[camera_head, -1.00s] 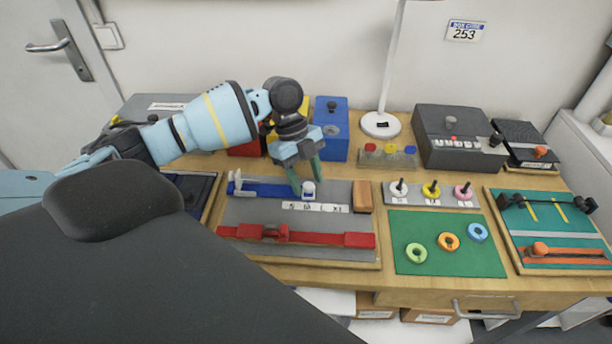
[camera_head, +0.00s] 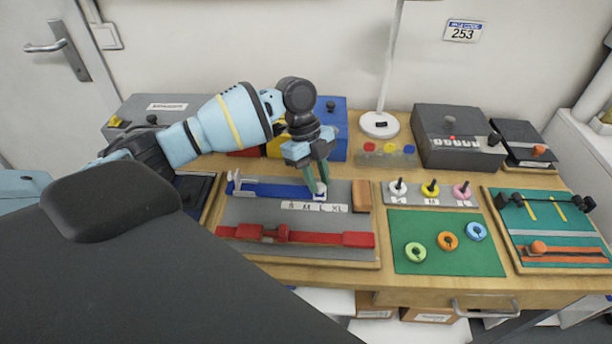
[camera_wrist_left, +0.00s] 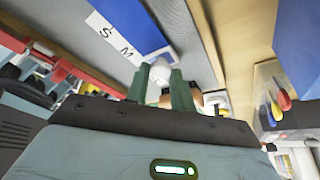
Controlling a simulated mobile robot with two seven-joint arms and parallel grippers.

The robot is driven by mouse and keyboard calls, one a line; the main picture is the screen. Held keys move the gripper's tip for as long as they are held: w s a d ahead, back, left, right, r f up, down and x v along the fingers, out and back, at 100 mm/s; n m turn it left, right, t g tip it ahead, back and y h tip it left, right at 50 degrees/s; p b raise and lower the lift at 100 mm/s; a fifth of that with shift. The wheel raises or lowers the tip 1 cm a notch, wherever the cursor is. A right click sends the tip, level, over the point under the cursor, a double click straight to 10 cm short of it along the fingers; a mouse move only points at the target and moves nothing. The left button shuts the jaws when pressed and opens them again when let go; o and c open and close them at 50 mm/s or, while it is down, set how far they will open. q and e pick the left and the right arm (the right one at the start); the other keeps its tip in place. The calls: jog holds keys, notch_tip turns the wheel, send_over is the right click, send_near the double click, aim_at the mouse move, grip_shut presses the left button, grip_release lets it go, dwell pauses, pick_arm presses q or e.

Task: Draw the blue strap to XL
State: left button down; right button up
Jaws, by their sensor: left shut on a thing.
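The blue strap (camera_head: 275,190) lies along the back of the grey board (camera_head: 225,213); it also shows in the wrist view (camera_wrist_left: 137,25). A white size strip (camera_head: 314,207) with S, M, L and XL lies just in front of it. My left gripper (camera_head: 321,190) is shut on the white knob (camera_wrist_left: 160,70) at the strap's right end. In the head view this end stands about level with the L mark, left of XL. The fingers partly hide the knob. My right gripper is not in view.
A red strap (camera_head: 335,239) lies in front on the same board. A brown block (camera_head: 362,196) stands at the board's right end, right of the gripper. A green mat (camera_head: 445,255) with rings lies further right. A blue box (camera_head: 332,115) stands behind.

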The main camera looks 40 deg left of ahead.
aim_at(341, 199)
pick_arm(q)
jog(key=w+d, duration=0.1)
jog(key=d, duration=0.1)
jog(key=w+d, duration=0.1)
jog(key=shift+w+d, duration=0.1)
jog(key=shift+d, duration=0.25)
jog(key=c, duration=1.2)
grip_release()
jog(key=shift+o, duration=0.2)
jog(key=shift+a+r, duration=0.1)
jog(key=v, duration=0.7)
jog(key=shift+r, duration=0.3)
jog(key=shift+a, duration=0.1)
